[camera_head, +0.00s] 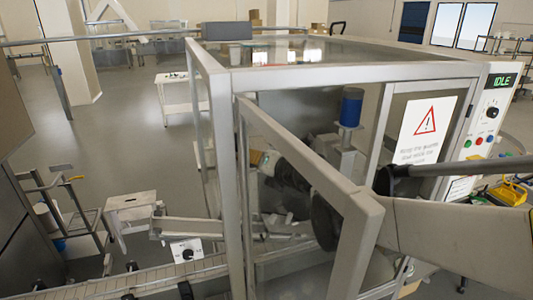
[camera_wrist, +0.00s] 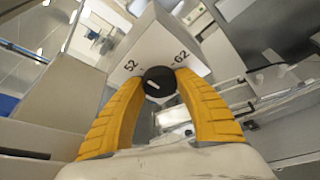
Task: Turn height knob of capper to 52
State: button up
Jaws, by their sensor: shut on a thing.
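The round black height knob (camera_wrist: 160,76) sits on a light grey panel (camera_wrist: 152,40) in the wrist view. A short white pointer mark is on the knob's lower left part. The panel carries the printed number 52 (camera_wrist: 131,66) left of the knob and 62 (camera_wrist: 180,55) right of it, each with a small tick. My gripper (camera_wrist: 159,84) has its two yellow fingers shut on the knob, one on each side. In the head view my gripper (camera_head: 262,158) is inside the guarded machine, behind the frame; the height knob cannot be made out there.
Grey frame bars (camera_head: 305,160) of the guard enclosure stand close around my arm. A control panel (camera_head: 490,110) reading IDLE is at the right, beside a warning sign (camera_head: 427,128). A conveyor (camera_head: 150,280) runs along the lower left, near a white box with another black knob (camera_head: 188,252).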

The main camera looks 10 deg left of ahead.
dwell(0.4)
jog(key=o, duration=1.2)
jog(key=shift+s, duration=0.1)
jog(key=v, duration=1.2)
jog(key=shift+f, duration=0.1)
